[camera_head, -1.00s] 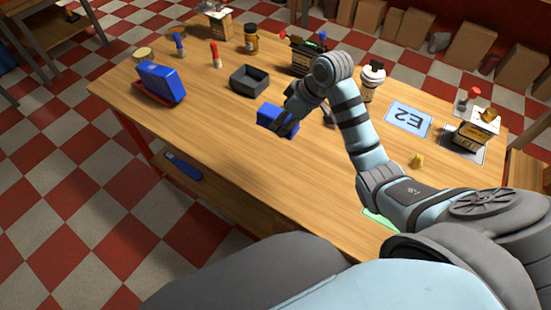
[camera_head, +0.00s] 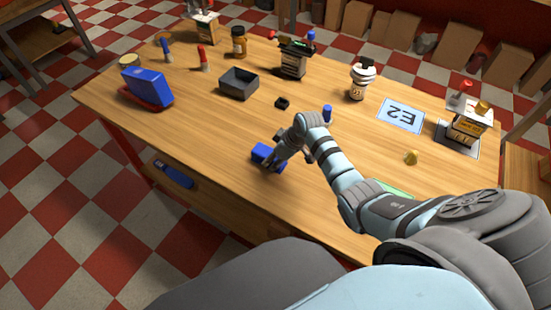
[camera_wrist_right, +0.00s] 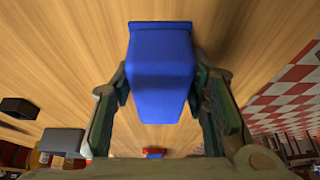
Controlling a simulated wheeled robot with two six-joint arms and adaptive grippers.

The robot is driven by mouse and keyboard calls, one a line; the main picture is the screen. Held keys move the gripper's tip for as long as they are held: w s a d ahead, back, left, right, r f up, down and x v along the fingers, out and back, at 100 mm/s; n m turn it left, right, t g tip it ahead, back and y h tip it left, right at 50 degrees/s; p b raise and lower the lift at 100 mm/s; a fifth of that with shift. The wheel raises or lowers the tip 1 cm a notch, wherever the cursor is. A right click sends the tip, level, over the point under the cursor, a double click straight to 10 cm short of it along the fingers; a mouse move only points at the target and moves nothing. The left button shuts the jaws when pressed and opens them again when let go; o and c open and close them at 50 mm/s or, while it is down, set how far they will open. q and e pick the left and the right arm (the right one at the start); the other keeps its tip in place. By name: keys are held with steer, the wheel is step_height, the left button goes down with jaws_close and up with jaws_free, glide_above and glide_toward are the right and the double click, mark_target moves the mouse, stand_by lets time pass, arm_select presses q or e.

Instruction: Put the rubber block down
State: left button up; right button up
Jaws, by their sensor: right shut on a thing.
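The rubber block (camera_head: 263,153) is blue and sits in my right gripper (camera_head: 276,166), over the near middle of the wooden table (camera_head: 215,140). In the right wrist view the block (camera_wrist_right: 160,75) lies between the two fingers of the right gripper (camera_wrist_right: 162,98), which are shut on its sides. Its far end shows a slightly wider rim. The block is close to the tabletop; I cannot tell whether it touches it. The fingers and wrist hide part of the block in the head view. My left gripper is not in view.
A dark open tray (camera_head: 239,84), a small black piece (camera_head: 282,103) and a blue bottle-like piece (camera_head: 327,113) stand beyond the gripper. A blue case (camera_head: 147,88) is at the left, a blue E2 card (camera_head: 401,115) at the right. Bare wood lies left of the block.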

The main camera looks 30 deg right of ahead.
steer(key=o, duration=1.2)
steer(key=shift+s+d+r, duration=0.1)
steer(key=shift+r, duration=0.35)
steer(key=p+v, duration=0.3)
steer(key=v, duration=0.8)
steer(key=shift+r, duration=0.1)
